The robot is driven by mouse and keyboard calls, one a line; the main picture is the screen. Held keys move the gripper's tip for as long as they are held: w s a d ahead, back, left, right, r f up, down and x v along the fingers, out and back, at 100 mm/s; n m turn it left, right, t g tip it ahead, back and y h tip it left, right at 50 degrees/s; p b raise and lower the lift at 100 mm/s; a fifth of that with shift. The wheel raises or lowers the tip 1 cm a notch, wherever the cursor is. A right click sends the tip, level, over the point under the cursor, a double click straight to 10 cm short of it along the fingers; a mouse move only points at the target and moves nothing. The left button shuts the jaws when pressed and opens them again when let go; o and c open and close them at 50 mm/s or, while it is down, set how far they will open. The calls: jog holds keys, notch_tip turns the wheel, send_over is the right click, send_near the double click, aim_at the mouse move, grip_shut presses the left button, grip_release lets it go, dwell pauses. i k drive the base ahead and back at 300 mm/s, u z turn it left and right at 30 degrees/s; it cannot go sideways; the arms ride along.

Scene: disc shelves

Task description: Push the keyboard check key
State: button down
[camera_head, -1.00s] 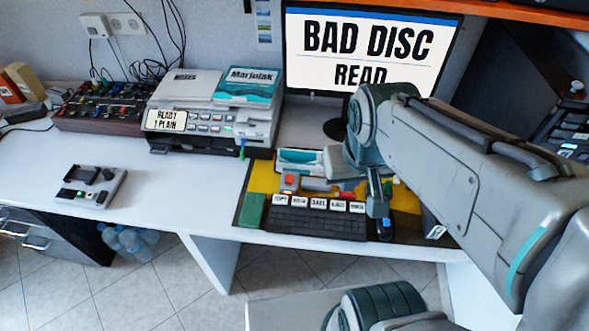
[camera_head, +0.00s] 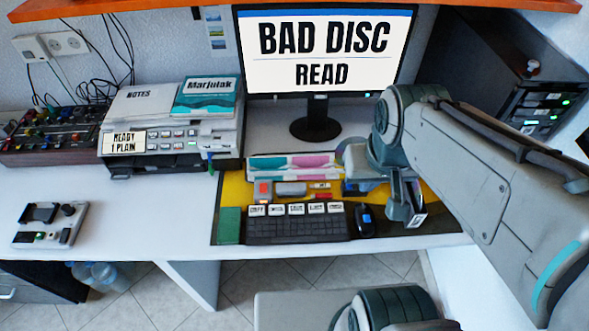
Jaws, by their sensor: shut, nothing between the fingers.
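The dark keyboard (camera_head: 293,230) lies at the front of the yellow and dark mat on the desk. A row of white labelled keys (camera_head: 296,209) runs along its far edge; their small lettering is too blurred to tell surely which one says check. My gripper (camera_head: 408,214) points down beyond the keyboard's right end, to the right of the mouse. It is shut and holds nothing. It appears apart from the keys, and its fingertips are small and partly hidden in this view. The monitor (camera_head: 322,52) reads "BAD DISC" and "READ".
A black mouse (camera_head: 365,222) lies between the keyboard and my gripper. A green block (camera_head: 229,225) is at the keyboard's left. Several small coloured items and a disc tray (camera_head: 290,167) lie behind it. The printer-like machine (camera_head: 180,138) stands at left.

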aim_at(274, 210)
jog(key=k, duration=0.4)
jog(key=u, duration=1.15)
